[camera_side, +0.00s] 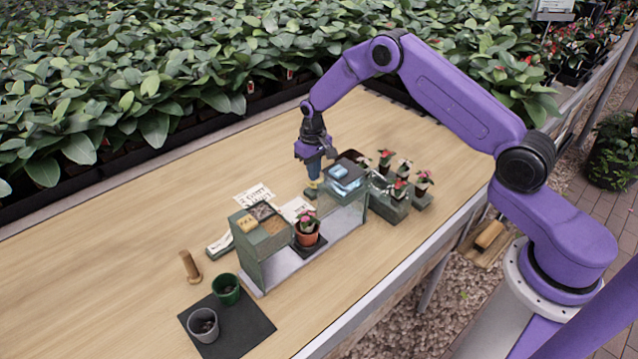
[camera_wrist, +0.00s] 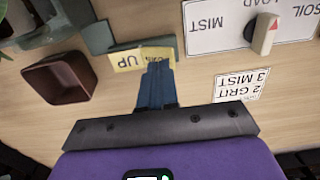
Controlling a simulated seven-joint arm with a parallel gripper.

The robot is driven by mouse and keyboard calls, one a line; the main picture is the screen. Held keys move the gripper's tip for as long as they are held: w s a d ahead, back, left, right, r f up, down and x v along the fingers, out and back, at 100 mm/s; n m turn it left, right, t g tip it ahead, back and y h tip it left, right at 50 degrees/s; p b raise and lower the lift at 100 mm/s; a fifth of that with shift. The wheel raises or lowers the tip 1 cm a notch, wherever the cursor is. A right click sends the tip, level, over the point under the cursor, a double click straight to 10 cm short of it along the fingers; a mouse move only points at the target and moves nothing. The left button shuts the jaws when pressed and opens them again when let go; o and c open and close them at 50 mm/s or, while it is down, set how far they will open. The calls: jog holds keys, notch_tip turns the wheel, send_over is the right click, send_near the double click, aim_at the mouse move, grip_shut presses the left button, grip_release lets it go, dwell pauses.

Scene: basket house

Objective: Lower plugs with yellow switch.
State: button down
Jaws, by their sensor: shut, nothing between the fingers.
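My gripper (camera_side: 314,185) is shut and empty, its blue fingers pointing down beside the dark-topped block of the green station (camera_side: 270,240). In the wrist view the closed fingertips (camera_wrist: 157,66) are over or against the yellow switch plate (camera_wrist: 127,61), which reads "UP" with a second word partly covered by the fingers. I cannot tell whether they touch it. In the side view a small yellow patch (camera_side: 311,191) shows at the fingertips. Several small potted plants with red flowers (camera_side: 402,187) stand at the right, by a green tray (camera_side: 388,207); which things are the plugs is unclear.
A white panel (camera_wrist: 205,27) reading "SOIL", "LOAD", "MIST" carries a red-and-white knob (camera_wrist: 262,33). A card (camera_wrist: 240,86) reads "2 GRIT 3 MIST". A brown square pot (camera_wrist: 58,78) is nearby. Two pots stand on a black mat (camera_side: 235,327).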

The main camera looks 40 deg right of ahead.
aim_at(314, 184)
jog(key=shift+f, duration=0.55)
dwell(0.4)
notch_tip(314, 184, up, 7)
dwell(1.0)
jog(key=shift+a+r, duration=0.1)
jog(key=s+a+r+n, duration=0.3)
jog(key=s+a+r, duration=0.3)
jog(key=s, duration=0.4)
jog(key=s+a+r+n, duration=0.3)
jog(key=s+a+r, duration=0.2)
jog(key=s+r, duration=0.4)
jog(key=s+d+r+n, duration=0.1)
jog(key=s+d+n, duration=0.2)
jog(key=s, duration=0.9)
jog(key=s+d+r+n, duration=0.1)
jog(key=s+d+n, duration=0.2)
jog(key=s, duration=0.9)
jog(key=shift+d+n, duration=0.3)
jog(key=shift+d, duration=0.25)
